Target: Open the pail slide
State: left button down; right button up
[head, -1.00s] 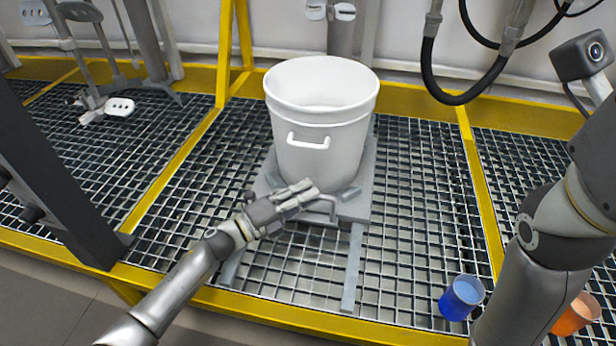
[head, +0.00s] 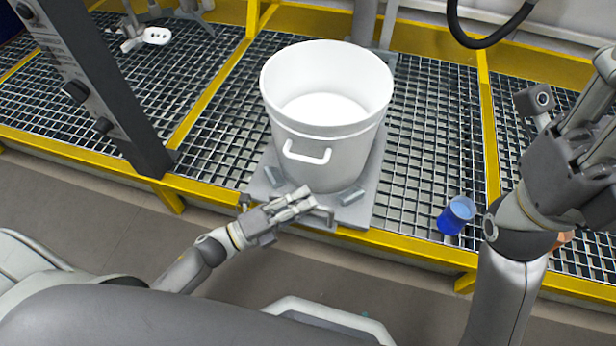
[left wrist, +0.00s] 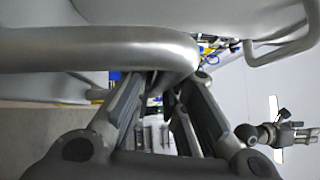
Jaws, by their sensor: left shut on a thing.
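The pail slide is a grey plate (head: 364,197) under a large white pail (head: 335,150) in the head view. The plate's front edge reaches the grating's yellow front beam. The pail stands upright, with a white side handle. My left gripper (head: 303,203) is shut on the slide's metal handle (head: 325,214) at the plate's front; its fingers partly hide the handle. In the left wrist view, a thick grey bar (left wrist: 100,50) crosses close above the left fingers (left wrist: 155,105). My right gripper (head: 598,135) is raised at the right, its fingertips partly cut off.
An orange cup (head: 565,237) is mostly hidden behind my right arm. A dark post (head: 105,100) rises at the left.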

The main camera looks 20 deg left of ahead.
pick_arm(q)
jog(key=shift+s, duration=1.5)
jog(key=c, duration=1.5)
grip_release()
jog(key=v, duration=1.2)
jog(key=shift+p, duration=0.3)
